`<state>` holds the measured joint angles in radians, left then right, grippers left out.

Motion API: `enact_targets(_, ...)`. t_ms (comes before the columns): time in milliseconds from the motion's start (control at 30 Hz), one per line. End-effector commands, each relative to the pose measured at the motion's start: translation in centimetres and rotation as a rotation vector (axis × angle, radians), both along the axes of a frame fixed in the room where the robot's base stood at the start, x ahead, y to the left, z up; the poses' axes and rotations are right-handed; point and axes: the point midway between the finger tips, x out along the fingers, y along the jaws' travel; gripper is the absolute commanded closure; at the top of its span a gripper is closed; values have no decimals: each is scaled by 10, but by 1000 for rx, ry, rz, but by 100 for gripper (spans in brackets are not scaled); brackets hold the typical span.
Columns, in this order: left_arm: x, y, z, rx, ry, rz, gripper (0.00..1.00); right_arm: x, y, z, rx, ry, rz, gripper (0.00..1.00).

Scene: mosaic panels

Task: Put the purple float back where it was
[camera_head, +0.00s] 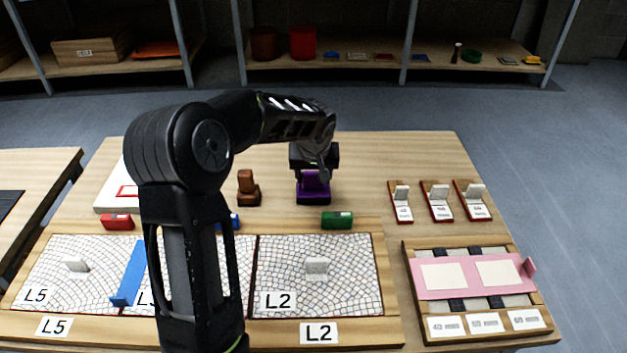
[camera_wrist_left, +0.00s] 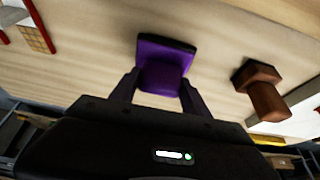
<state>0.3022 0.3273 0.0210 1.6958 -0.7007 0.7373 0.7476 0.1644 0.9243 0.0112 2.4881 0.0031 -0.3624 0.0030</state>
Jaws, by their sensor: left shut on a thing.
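The purple float (camera_head: 313,190) is at the back middle of the table, right of a brown float (camera_head: 248,190). My left gripper (camera_head: 313,172) is above it, shut on its handle. In the left wrist view the purple float (camera_wrist_left: 163,68) sits between the two fingers of the left gripper (camera_wrist_left: 160,95), with its flat base beyond them. I cannot tell whether the base touches the table. The brown float (camera_wrist_left: 260,90) also shows in the left wrist view, apart from the fingers. My right gripper is not in view.
Mosaic panels (camera_head: 350,245) fill the table's front, with a green block (camera_head: 337,220) and a red block (camera_head: 117,222) behind them. A blue bar (camera_head: 130,275) lies across the left panels. A pink board (camera_head: 450,277) lies at right. Bare table lies behind the purple float.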

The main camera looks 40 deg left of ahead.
Motion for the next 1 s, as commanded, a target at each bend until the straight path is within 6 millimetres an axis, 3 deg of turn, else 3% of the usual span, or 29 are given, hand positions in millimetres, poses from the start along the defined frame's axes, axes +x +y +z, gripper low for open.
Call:
enact_targets(467,1,0,-11,1,-3,1,78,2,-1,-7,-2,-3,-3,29)
enact_targets(500,0,0,-10,0,-2,1,43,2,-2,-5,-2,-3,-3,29)
enact_targets(733,0,0,-10,0,-2,1,24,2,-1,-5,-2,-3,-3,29)
enact_targets(1000,0,0,-9,0,-2,1,24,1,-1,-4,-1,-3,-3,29)
